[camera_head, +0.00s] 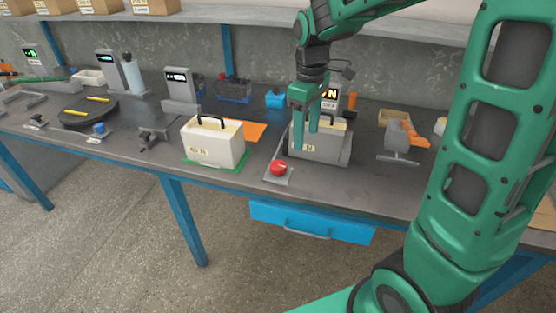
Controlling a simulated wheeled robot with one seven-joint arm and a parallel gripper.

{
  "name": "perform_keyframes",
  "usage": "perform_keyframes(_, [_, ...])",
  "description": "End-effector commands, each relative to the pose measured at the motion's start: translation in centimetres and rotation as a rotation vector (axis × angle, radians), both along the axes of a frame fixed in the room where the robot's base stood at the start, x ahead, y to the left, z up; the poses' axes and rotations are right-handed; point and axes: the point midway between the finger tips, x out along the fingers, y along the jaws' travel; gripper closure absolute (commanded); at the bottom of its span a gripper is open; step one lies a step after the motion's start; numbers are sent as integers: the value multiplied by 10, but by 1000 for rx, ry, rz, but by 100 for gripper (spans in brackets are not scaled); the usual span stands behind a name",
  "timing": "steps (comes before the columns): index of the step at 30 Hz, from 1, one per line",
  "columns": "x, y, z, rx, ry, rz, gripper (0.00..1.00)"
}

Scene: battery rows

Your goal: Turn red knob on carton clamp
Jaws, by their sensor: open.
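The red knob (278,168) sits on a small grey plate near the front edge of the bench. It is at the front left of the grey carton clamp (337,153), which stands around a cream carton with a dark handle. My gripper (305,147) is green, points down and is open. Its fingers are in front of the carton, above and to the right of the red knob in the picture, and they partly hide the carton. I see no contact with the knob. Nothing shows between the fingers.
A white box (213,146) with a black handle stands on a green mat left of the knob. A dark turntable (88,112) is at the left. A blue drawer (312,224) hangs under the bench (245,186).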

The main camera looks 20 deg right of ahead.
Motion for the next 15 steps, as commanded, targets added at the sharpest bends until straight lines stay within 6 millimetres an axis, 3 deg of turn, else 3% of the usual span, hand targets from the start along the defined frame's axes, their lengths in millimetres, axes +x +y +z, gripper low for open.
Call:
perform_keyframes(3, [29,35,-10,4,5,167,41])
perform_keyframes(6, [42,52,-15,7,4,251,41])
perform_keyframes(15, [48,62,-35,9,6,297,41])
